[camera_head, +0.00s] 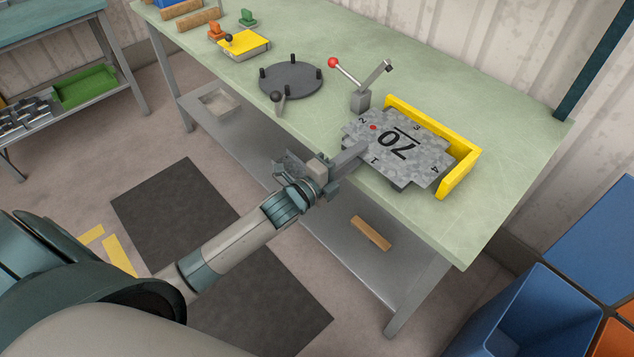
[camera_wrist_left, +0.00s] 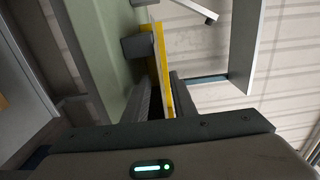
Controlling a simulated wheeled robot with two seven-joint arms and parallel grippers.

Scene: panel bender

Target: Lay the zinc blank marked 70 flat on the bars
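The grey mottled zinc blank (camera_head: 425,157) marked 70 lies roughly level over the near right of the green bench, with small numbers 1 to 4 near its corners and a red dot. A yellow angled stop (camera_head: 462,172) runs along its far and right sides; it also shows in the left wrist view (camera_wrist_left: 160,50). My left gripper (camera_head: 352,156) is at the blank's left edge, by the mark 1. My right gripper is out of view.
A red-knobbed lever on a grey post (camera_head: 360,100) stands just behind the blank. A dark round plate with pegs (camera_head: 290,80) and a yellow-topped block (camera_head: 244,46) are farther left. A blue bin (camera_head: 535,315) stands on the floor at right.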

